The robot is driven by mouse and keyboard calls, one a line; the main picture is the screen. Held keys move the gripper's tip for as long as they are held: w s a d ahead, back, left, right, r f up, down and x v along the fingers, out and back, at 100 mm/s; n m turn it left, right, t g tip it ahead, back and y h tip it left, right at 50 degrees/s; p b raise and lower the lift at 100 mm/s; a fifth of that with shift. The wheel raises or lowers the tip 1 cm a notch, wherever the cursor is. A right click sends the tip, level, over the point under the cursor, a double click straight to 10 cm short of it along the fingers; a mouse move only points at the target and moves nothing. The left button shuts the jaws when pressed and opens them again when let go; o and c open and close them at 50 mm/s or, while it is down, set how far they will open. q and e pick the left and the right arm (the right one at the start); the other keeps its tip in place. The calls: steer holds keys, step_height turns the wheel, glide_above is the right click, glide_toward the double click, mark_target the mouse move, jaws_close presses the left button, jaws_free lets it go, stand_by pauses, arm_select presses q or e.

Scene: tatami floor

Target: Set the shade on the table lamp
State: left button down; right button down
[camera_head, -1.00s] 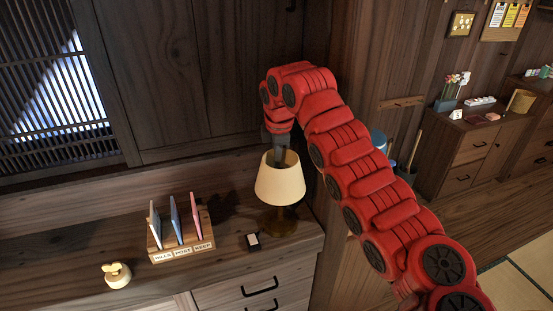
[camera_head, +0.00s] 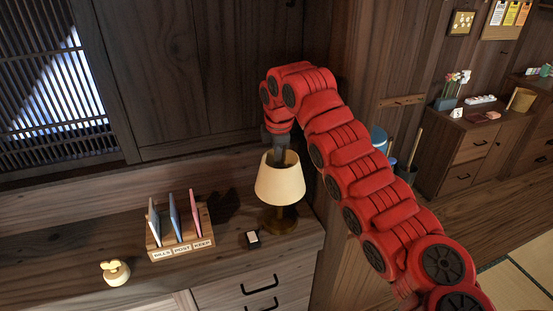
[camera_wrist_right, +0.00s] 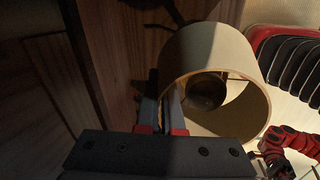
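The cream lamp shade (camera_head: 280,185) is upright over the dark lamp base (camera_head: 281,220) at the right end of the wooden counter. My right gripper (camera_head: 279,154) reaches down to the shade's top rim from above. In the right wrist view, its fingers (camera_wrist_right: 165,112) are close together on either side of the shade's wall (camera_wrist_right: 225,50), gripping it. Through the shade's opening I see a round dark part (camera_wrist_right: 206,90), probably of the lamp. Whether the shade rests on the lamp is hidden. My left gripper is not in view.
A letter rack (camera_head: 182,247) with several cards stands left of the lamp. A small dark block with a pale top (camera_head: 252,239) lies just in front of the lamp. A cream round object (camera_head: 115,273) sits at front left. The wooden wall is close behind.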

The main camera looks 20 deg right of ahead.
steer(key=shift+s+b+x, duration=0.25)
steer(key=shift+b+x, duration=0.7)
steer(key=shift+x, duration=0.15)
steer(key=c, duration=1.1)
jaws_free()
steer(key=o, duration=0.5)
steer(key=shift+f, duration=0.2)
steer(key=shift+c, duration=0.2)
steer(key=shift+r, duration=0.1)
steer(key=shift+w+r+p, duration=0.15)
steer(key=shift+r+p, duration=0.3)
steer(key=shift+r, duration=0.2)
steer(key=shift+w+p+v, duration=0.15)
steer(key=shift+p+v, duration=0.15)
steer(key=shift+v, duration=0.35)
steer(key=shift+w+p+v, duration=0.15)
steer(key=shift+p+v, duration=0.15)
steer(key=shift+v, duration=0.35)
steer(key=shift+p+v, duration=0.5)
steer(key=shift+v, duration=0.7)
steer(key=shift+w, duration=0.1)
